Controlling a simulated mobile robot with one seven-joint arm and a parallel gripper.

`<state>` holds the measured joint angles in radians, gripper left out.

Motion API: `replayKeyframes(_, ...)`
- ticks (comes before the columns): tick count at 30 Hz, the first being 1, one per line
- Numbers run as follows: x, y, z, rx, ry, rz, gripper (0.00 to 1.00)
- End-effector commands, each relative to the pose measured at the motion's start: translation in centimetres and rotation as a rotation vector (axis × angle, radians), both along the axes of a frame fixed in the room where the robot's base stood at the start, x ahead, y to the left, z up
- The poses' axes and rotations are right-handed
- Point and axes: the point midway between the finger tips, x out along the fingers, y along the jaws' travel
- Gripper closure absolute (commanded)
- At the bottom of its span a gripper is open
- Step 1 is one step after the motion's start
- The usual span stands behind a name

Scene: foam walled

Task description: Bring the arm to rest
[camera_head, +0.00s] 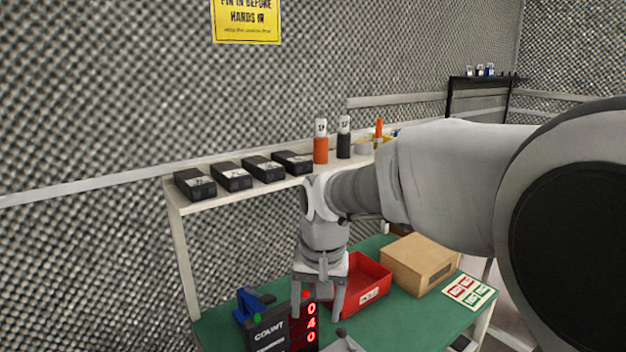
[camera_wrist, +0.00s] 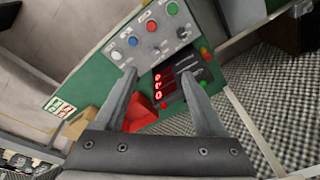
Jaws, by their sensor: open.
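My gripper (camera_head: 319,300) is open and empty. In the head view it points down above the green bench (camera_head: 385,318), in front of a red bin (camera_head: 368,285) and beside a black counter box (camera_head: 268,330) with red digits. In the wrist view my two fingers (camera_wrist: 160,95) stand apart with nothing between them. Beyond them are a grey panel (camera_wrist: 150,40) with coloured buttons and knobs, the counter box (camera_wrist: 178,82) and the red bin (camera_wrist: 138,113). My arm reaches in from the right of the head view and hides part of the bench and shelf.
A cardboard box (camera_head: 420,262) and a card with red and green labels (camera_head: 469,291) are on the bench's right. A blue item (camera_head: 252,301) stands at its left. The shelf (camera_head: 240,192) behind holds several black boxes and two bottles. Foam walls (camera_head: 90,110) surround the place.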

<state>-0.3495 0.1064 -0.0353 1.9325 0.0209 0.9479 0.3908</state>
Motion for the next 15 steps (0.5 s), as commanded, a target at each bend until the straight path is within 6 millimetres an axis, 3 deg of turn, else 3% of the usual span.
replayKeyframes(1, -0.8, -1.1, 1.8, 0.004, -0.021, -0.002, 0.28)
replayKeyframes(3, -1.8, -2.4, 3.3, 0.007, -0.045, 0.004, 0.28)
replayKeyframes(15, -8.8, -8.6, 9.8, -0.006, -0.184, 0.033, 0.28)
